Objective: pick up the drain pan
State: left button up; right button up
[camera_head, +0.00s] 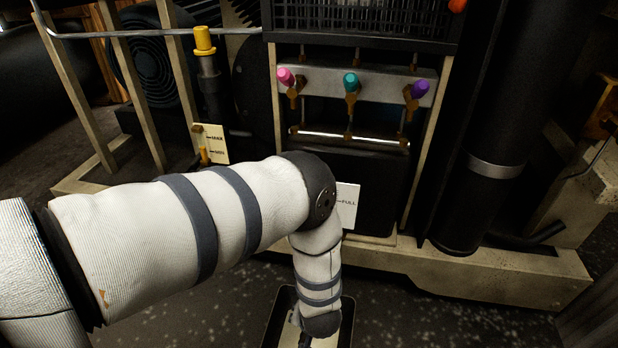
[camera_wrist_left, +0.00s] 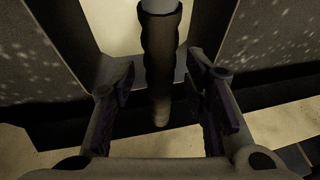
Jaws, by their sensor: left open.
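The drain pan (camera_head: 268,325) is a dark-rimmed tray on the floor at the bottom edge of the head view, partly hidden by my left arm and cut off by the frame. In the left wrist view its pale inside (camera_wrist_left: 118,28) shows at the top. A dark ribbed handle (camera_wrist_left: 160,62) with a grey upper end stands out there. My left gripper (camera_wrist_left: 160,88) is open, with one finger on each side of the handle and gaps on both sides. In the head view the gripper is mostly hidden below my wrist. My right gripper is not in view.
The compressor's beige base frame (camera_head: 480,275) runs close behind the pan. Above it are pink, teal and purple valve knobs (camera_head: 351,82), a yellow-capped filler (camera_head: 204,42) and a black cylinder (camera_head: 490,130). Dark speckled floor (camera_head: 430,320) is free right of the pan.

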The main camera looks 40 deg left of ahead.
pick_arm(q)
jog(key=shift+f, duration=0.25)
grip_shut()
jog(key=shift+r, duration=0.1)
dwell(0.4)
